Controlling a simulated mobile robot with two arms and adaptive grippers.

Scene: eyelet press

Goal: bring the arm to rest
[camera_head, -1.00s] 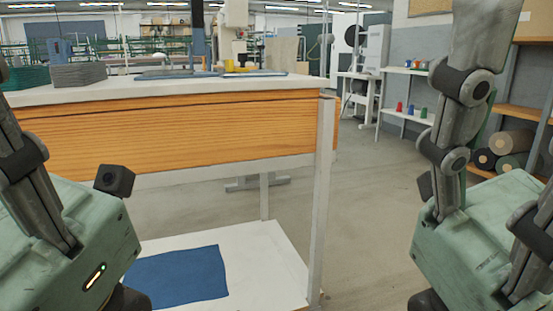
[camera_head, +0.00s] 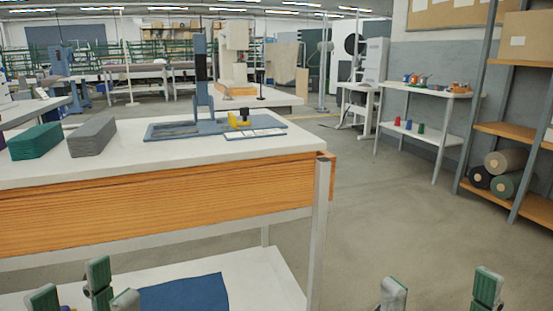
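My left gripper (camera_head: 72,288) shows at the bottom left in front of the wooden workbench, with only grey and green fingers in view. Its fingertips stand apart with nothing between them. My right gripper (camera_head: 440,292) shows at the bottom right over bare floor, its two fingertips wide apart and empty. Both arms and gripper bodies are below the picture. The white-topped workbench (camera_head: 250,165) has a blue press (camera_head: 203,85) standing on a blue base plate. Both grippers are clear of the bench top.
A green stack (camera_head: 36,142) and a grey stack (camera_head: 93,136) lie on the bench top. A blue cloth (camera_head: 185,295) lies on the lower shelf. A shelf rack (camera_head: 510,130) with rolls and a small white table (camera_head: 425,90) stand at the right. The floor between is open.

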